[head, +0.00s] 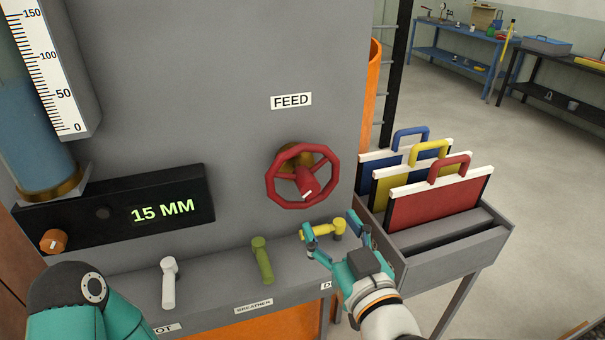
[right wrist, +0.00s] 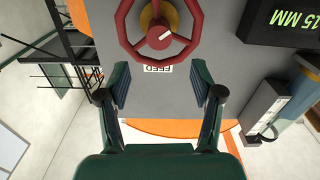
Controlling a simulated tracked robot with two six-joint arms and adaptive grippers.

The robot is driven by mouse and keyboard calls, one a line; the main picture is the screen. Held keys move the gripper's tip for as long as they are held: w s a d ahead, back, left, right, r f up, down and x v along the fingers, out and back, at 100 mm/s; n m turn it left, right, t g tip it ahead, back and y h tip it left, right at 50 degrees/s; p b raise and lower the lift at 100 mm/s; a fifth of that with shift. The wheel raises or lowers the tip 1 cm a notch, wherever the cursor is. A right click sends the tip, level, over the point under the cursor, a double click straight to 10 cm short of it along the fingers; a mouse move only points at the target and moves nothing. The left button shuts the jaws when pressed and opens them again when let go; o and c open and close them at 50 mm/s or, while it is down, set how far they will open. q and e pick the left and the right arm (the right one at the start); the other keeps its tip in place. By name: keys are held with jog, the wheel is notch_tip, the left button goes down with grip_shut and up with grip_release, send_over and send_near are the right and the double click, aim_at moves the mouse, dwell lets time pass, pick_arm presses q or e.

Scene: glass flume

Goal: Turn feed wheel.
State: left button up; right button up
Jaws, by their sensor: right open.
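The red feed wheel (head: 306,184) is on the grey panel under a FEED label (head: 291,101), on a brass hub. Its white pointer mark is on the red centre knob. My right gripper (head: 338,236) is open below and to the right of the wheel, near the yellow lever, and apart from the wheel. In the right wrist view the open fingers (right wrist: 161,88) are empty and the wheel (right wrist: 160,38) lies beyond their tips. The digital display (head: 163,210) reads 15 MM. Only part of my left arm shows at lower left; its gripper is out of frame.
A white lever (head: 169,284), a green lever (head: 263,260) and a yellow lever (head: 322,230) stand on the ledge below the wheel. An orange knob (head: 53,241) is at left. A grey rack (head: 450,257) with blue, yellow and red panels stands at right. Open floor lies beyond.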

aim_at(310, 191)
jog(key=p+x, duration=0.2)
jog(key=x, duration=0.9)
jog(key=shift+w+f, duration=0.1)
